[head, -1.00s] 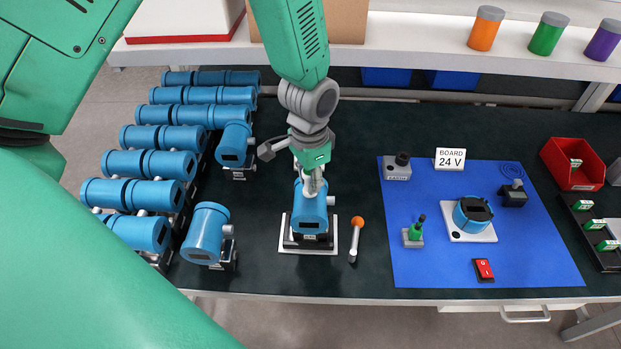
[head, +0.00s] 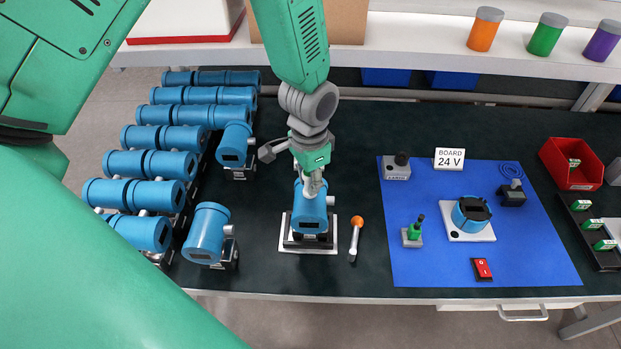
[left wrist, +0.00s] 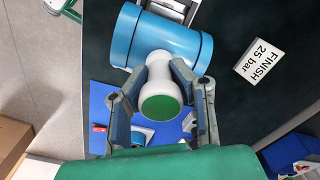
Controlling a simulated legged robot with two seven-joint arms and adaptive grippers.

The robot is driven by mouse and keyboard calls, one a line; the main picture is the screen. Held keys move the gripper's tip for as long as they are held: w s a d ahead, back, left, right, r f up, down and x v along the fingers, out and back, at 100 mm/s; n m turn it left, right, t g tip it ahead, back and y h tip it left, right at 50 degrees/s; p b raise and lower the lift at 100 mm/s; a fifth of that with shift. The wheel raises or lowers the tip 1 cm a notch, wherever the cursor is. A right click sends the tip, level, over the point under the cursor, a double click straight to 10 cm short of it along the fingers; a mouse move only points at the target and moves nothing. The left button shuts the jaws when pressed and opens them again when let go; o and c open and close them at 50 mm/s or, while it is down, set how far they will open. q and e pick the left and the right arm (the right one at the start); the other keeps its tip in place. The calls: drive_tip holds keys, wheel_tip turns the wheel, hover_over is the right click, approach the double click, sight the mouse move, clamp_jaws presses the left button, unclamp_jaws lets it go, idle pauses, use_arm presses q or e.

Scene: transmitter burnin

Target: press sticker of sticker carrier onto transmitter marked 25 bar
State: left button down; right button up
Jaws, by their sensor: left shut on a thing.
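My left gripper (head: 313,186) is directly above a blue transmitter (head: 310,212) on a light base plate at the bench's middle. In the left wrist view its fingers (left wrist: 160,72) are shut around a white, rounded sticker carrier (left wrist: 158,78) with a green end facing the camera. The carrier's far end meets or nearly meets the blue transmitter (left wrist: 150,38); the contact and the sticker are hidden. A sign reading "FINISH 25 bar" (left wrist: 262,62) lies beside it in that view. My right gripper is not in view.
Several blue transmitters (head: 155,193) stand in rows at the left, two (head: 206,233) apart from them. A blue mat (head: 430,265) with devices and a "BOARD 24 V" sign (head: 450,158) covers the right. A red bin (head: 560,178) is beyond.

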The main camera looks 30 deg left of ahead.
use_arm(q)
drive_tip(key=shift+f+p, duration=0.2)
drive_tip(key=shift+p, duration=0.15)
idle(0.7)
wheel_tip(320, 180, up, 3)
drive_tip(key=p, duration=0.2)
drive_tip(key=shift+p, duration=0.3)
drive_tip(key=shift+r+p, duration=0.5)
drive_tip(key=shift+r, duration=1.5)
